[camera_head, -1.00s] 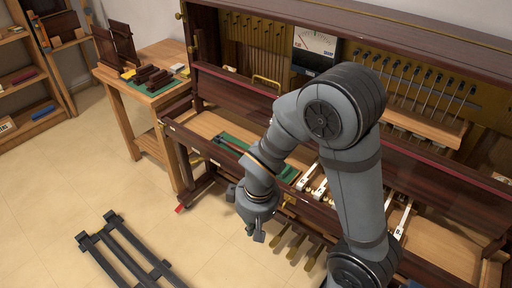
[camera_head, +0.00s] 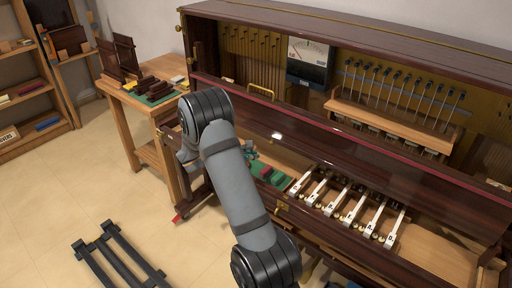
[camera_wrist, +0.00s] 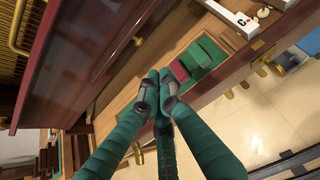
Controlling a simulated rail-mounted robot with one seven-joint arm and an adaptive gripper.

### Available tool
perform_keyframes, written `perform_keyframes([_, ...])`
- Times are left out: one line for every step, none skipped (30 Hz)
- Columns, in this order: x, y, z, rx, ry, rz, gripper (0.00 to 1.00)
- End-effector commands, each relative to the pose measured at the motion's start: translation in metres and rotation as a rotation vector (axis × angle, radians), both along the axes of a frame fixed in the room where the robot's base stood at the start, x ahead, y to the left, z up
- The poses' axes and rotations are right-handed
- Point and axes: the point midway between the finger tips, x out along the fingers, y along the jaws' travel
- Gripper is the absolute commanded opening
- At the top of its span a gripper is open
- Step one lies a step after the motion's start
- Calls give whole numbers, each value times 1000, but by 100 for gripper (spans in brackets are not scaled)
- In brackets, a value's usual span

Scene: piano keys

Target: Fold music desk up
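A long glossy dark-red panel (camera_head: 330,145), which looks like the music desk, runs along the piano front above the keys, with a red strip along its upper edge. In the wrist view the dark-red panel (camera_wrist: 85,60) fills the upper left, with a small brass knob (camera_wrist: 138,40) near its lower edge. My gripper (camera_wrist: 161,90) has green fingers with grey tips close together, and nothing shows between them. It is over the left part of the key bed, beside the panel; contact cannot be told. In the head view my arm hides most of it.
White keys (camera_head: 352,208) stand right of red and green blocks (camera_head: 268,175) on the key bed. A wooden side table (camera_head: 150,105) with small parts stands left. A dark frame (camera_head: 118,258) lies on the floor. A wooden rail (camera_head: 390,120) sits behind the panel.

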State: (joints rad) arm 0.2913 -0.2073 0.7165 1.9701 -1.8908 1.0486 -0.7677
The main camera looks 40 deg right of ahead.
Motion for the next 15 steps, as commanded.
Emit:
perform_keyframes([-1,-1,0,-11,25,13,0])
perform_keyframes([-1,-1,0,-14,38,20,0])
perform_keyframes([0,-2,-1,-16,49,29,0])
perform_keyframes([0,-4,-2,-18,54,31,0])
perform_keyframes([0,-6,-3,-18,56,32,0])
perform_keyframes([1,-9,-6,-17,57,33,0])
perform_keyframes([2,-13,-8,-17,58,32,0])
perform_keyframes([3,-16,-11,-17,58,32,0])
perform_keyframes([4,-22,-15,-16,57,30,0])
perform_keyframes([5,-27,-18,-15,57,29,0])
perform_keyframes([7,-32,-21,-16,57,29,0])
perform_keyframes([9,-38,-26,-16,57,29,0])
perform_keyframes([9,-44,-30,-15,57,29,0])
perform_keyframes([12,-49,-33,-15,57,30,0])
perform_keyframes([14,-55,-38,-15,57,31,0])
